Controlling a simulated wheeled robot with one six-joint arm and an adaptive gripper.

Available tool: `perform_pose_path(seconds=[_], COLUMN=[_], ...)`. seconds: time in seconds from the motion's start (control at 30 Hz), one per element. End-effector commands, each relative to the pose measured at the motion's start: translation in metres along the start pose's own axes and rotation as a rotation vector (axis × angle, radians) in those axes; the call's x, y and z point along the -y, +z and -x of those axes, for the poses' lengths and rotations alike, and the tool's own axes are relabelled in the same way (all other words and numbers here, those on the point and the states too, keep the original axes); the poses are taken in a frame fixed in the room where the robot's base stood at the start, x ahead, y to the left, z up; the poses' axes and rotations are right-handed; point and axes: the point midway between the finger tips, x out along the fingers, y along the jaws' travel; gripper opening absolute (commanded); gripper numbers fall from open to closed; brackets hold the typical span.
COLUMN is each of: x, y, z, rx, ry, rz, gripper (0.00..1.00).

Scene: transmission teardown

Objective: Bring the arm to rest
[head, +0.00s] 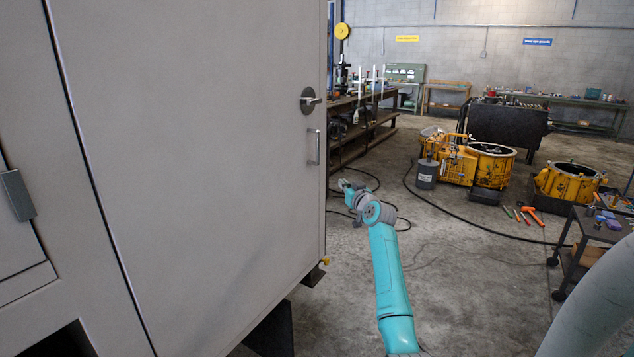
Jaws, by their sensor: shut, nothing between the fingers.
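My teal arm (390,280) reaches up from the bottom centre of the head view, beside the edge of a large grey door. Its grey joint (372,212) bends toward the upper left, to a short teal wrist part. My gripper (357,221) is small and dark at the far end, partly hidden by the arm. It is shut and holds nothing. It is over bare floor, apart from the workbench and the yellow housings.
The grey door (200,170) with a lever handle fills the left side. A workbench (372,138) stands behind it. Yellow transmission housings (455,165) sit on the floor at right, near a dark cart (592,235).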

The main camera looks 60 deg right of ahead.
Motion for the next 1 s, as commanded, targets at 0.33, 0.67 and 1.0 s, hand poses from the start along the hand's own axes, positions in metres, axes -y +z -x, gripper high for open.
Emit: perform_pose_path(seconds=[0.33, 0.67, 1.0], x=[0.004, 0.096, 0.200], y=[0.007, 0.119, 0.231], z=[0.003, 0.050, 0.149], rx=[0.003, 0.053, 0.107], ry=[-0.002, -0.035, -0.085], rz=[-0.002, -0.031, -0.046], gripper=[0.00, 0.00, 0.00])
